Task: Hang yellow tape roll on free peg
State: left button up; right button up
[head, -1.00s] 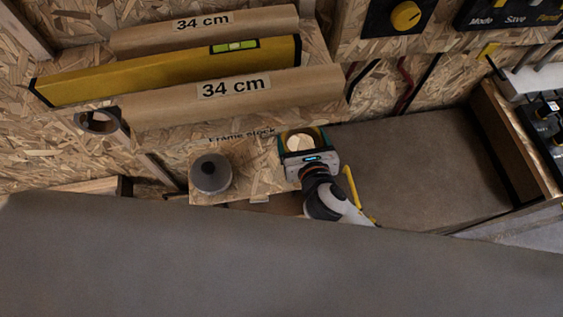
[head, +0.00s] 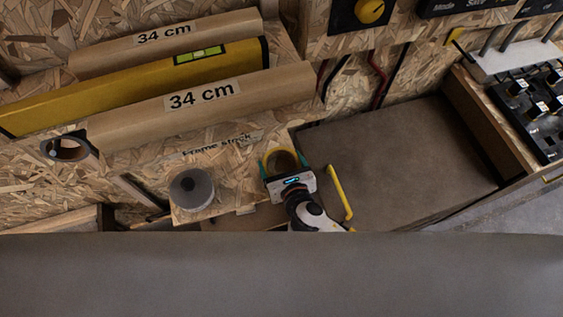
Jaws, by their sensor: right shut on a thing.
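My right gripper (head: 284,165) is shut on the yellow tape roll (head: 268,156), with teal fingers on either side of it. The roll shows as a yellow ring with a dark opening, held at the right end of a small chipboard panel. A grey roll (head: 191,188) sits on the left part of that panel, with a dark round end at its middle, apart from the gripper. I cannot make out the free peg; the held roll and gripper cover that part of the panel. My left gripper is not in view.
Cardboard tubes marked 34 cm (head: 203,103) and a yellow spirit level (head: 130,88) lie above. A large brown-grey box surface (head: 400,155) stands close to the right of the gripper, and its top is clear. A yellow bent bar (head: 340,193) is beside my wrist.

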jog(key=shift+f, duration=0.1)
jog(key=shift+f, duration=0.15)
jog(key=o, duration=0.9)
jog(key=shift+b, duration=0.45)
jog(key=v, duration=1.2)
jog(key=shift+d, duration=0.1)
